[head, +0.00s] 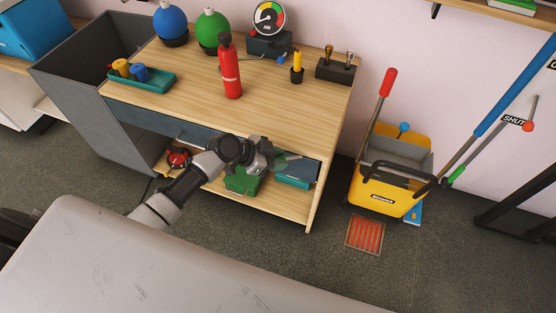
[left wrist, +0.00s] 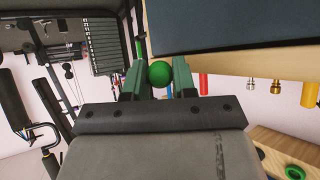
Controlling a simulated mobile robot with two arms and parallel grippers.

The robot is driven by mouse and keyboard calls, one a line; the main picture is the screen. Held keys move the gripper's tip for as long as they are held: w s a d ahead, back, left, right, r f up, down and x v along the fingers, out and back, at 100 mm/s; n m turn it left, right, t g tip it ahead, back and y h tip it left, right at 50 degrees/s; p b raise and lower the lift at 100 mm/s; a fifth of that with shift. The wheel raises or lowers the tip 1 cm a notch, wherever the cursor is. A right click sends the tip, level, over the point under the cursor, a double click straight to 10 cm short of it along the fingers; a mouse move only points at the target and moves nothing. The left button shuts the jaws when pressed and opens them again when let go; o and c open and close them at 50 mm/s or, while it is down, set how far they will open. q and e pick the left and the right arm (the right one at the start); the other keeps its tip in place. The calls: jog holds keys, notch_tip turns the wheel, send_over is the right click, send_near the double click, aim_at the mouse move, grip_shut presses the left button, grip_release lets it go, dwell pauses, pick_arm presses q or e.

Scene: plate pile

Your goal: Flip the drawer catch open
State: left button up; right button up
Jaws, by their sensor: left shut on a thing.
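The workbench (head: 270,110) has a dark blue-grey drawer front (head: 150,120) under its wooden top. My left gripper (head: 276,160) is at the right part of this drawer front and hides what it holds in the head view. In the left wrist view its two green fingers (left wrist: 156,82) are shut on a round green knob (left wrist: 159,72). The knob looks like the end of the drawer catch, but the rest of the catch is hidden. A dark panel (left wrist: 230,25) lies close beside the fingers in that view. My right gripper is not in view.
A red extinguisher-like bottle (head: 231,75) and a teal tray (head: 143,82) stand on the bench top. A green box (head: 241,182) lies on the shelf below my gripper. A yellow mop bucket (head: 385,190) stands to the right.

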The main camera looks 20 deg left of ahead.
pick_arm(q)
jog(key=shift+s+f, duration=0.15)
jog(key=shift+f, duration=0.2)
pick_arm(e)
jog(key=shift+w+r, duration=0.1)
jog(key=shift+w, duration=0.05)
pick_arm(q)
jog(key=o, duration=0.8)
jog(key=shift+a, duration=0.1)
jog(key=shift+o, duration=0.6)
jog(key=shift+r, duration=0.15)
jog(key=v, duration=1)
jog(key=shift+a+r+p, duration=0.2)
jog(key=shift+p, duration=0.2)
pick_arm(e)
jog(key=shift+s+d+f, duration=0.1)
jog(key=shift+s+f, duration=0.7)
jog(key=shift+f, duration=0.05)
